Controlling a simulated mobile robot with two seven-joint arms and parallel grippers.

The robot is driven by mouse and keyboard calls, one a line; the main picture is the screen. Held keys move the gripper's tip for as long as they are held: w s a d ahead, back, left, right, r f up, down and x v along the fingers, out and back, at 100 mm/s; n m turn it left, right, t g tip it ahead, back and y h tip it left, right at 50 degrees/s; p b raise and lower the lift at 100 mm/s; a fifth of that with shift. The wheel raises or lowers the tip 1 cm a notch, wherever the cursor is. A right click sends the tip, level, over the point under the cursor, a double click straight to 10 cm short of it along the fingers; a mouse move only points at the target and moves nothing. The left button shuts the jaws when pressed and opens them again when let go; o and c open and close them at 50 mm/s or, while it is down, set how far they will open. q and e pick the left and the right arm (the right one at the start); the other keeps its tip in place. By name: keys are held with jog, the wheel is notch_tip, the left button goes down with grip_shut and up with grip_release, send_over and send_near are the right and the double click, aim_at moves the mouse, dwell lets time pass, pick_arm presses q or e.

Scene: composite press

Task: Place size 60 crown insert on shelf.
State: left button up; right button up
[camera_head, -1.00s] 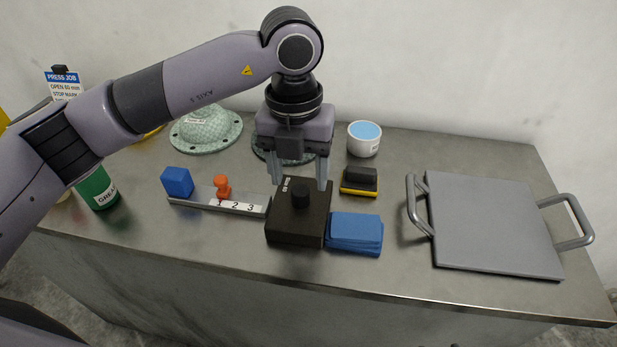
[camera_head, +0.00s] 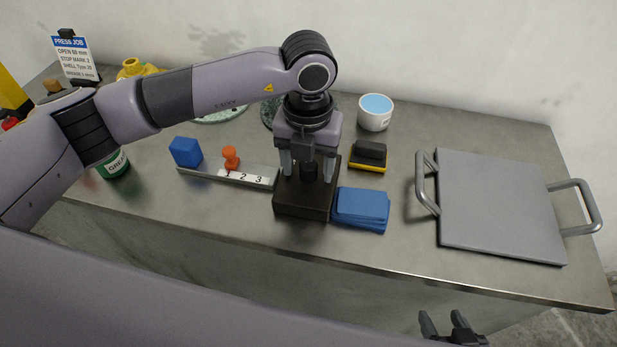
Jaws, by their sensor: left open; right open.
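A dark block with a round black knob on top, which looks like the crown insert (camera_head: 303,202), sits on the metal table near the middle. Its marking is hidden now. My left gripper (camera_head: 308,173) is open and points down, with one finger on each side of the knob; I cannot tell whether they touch it. My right gripper (camera_head: 453,328) is open and empty at the bottom edge of the view, in front of the table. I cannot make out a shelf.
Blue cloths (camera_head: 361,208) lie right beside the block. A rail with an orange stop (camera_head: 231,158) and a blue cube (camera_head: 186,151) is to the left. A black and yellow brush (camera_head: 369,156), a white cup (camera_head: 376,113) and a grey plate with handles (camera_head: 500,205) are to the right.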

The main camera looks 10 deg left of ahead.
pick_arm(q)
grip_shut()
jog(key=shift+r, duration=0.15)
